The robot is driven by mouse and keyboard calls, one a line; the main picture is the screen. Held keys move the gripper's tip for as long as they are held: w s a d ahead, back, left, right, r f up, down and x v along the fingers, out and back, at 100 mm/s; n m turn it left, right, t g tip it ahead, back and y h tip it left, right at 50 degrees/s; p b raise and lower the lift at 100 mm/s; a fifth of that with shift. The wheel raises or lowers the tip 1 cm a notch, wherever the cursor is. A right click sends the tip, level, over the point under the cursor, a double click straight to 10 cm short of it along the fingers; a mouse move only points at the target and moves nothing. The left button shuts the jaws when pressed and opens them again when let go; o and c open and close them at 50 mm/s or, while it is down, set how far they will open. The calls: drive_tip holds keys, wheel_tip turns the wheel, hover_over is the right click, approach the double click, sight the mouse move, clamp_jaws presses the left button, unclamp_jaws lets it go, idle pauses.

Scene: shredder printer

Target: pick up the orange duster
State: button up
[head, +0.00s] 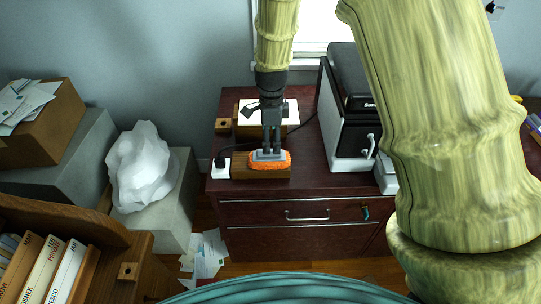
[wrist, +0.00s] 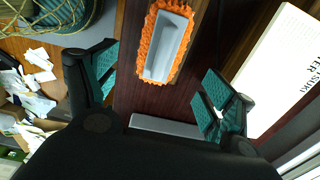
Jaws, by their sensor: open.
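The orange duster (head: 284,165) has a fuzzy orange edge and a grey back. It lies near the front left of the dark red cabinet top, on or against a brown wooden block. In the wrist view the duster (wrist: 167,45) shows whole, beyond the gap between my fingers. My gripper (head: 268,148) points down just above the duster in the head view. In the wrist view my gripper (wrist: 158,85) is open, with teal finger pads on either side and nothing between them. Whether a finger touches the duster cannot be told.
A black and white printer (head: 345,125) stands right of the duster. A white power adapter (head: 221,167) with a black cable is close on the left. A white book (head: 280,110) lies behind my gripper. A white crumpled bag (head: 140,165) sits on a grey box at left.

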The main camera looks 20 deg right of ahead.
sight(269, 156)
drive_tip(key=shift+w+a+f, duration=0.1)
drive_tip(key=shift+w+f, duration=0.2)
drive_tip(key=shift+f, duration=0.3)
drive_tip(key=shift+w+f, duration=0.25)
drive_tip(key=shift+f, duration=0.55)
drive_tip(key=shift+s+p, duration=0.35)
drive_tip(key=shift+a+f, duration=0.1)
drive_tip(key=shift+f, duration=0.2)
drive_tip(key=shift+w+f+p, duration=0.1)
drive_tip(key=shift+f+p, duration=0.95)
drive_tip(key=shift+f, duration=1.2)
drive_tip(key=c, duration=1.2)
drive_tip(key=shift+r, duration=0.1)
